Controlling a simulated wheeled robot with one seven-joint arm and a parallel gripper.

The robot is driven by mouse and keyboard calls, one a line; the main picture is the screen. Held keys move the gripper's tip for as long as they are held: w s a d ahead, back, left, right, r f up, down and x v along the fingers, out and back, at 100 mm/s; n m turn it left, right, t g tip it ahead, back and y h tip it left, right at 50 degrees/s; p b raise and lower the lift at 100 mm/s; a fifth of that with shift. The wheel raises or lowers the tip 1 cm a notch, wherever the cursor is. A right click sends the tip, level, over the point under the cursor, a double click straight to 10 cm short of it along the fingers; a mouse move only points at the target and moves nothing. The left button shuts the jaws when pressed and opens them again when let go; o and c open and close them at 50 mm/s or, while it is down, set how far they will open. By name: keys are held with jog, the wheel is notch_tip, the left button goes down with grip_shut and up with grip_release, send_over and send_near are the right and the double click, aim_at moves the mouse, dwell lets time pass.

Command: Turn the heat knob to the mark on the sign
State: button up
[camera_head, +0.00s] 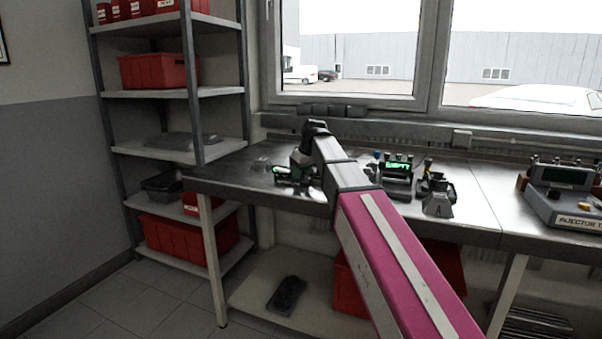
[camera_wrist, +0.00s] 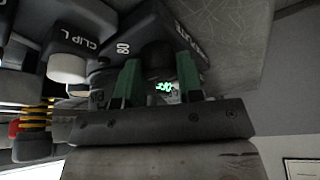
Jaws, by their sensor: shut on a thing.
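In the wrist view my gripper (camera_wrist: 158,72) has its two green fingers on either side of a dark round knob (camera_wrist: 155,52), and it is shut on it. The number 80 is printed on the dark housing (camera_wrist: 123,47) beside the knob. Green lit digits (camera_wrist: 165,87) show between the fingers. The fingers hide part of the knob, and I cannot read its pointer. In the head view my gripper is low over the left part of the bench, partly hidden by my arm, near a small device with a green display (camera_head: 290,172). I cannot make out the sign.
A dark unit marked CLIP L (camera_wrist: 85,30) and a white knob (camera_wrist: 68,68) are close by in the wrist view. On the bench (camera_head: 470,195) stand a device with a green display (camera_head: 397,168) and an injector tester (camera_head: 570,208). A shelf rack (camera_head: 190,90) stands left.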

dwell(0.5)
jog(key=o, duration=0.9)
jog(key=v, duration=1)
jog(key=shift+s+r, duration=0.1)
jog(key=shift+r, duration=0.3)
jog(key=shift+s, duration=0.1)
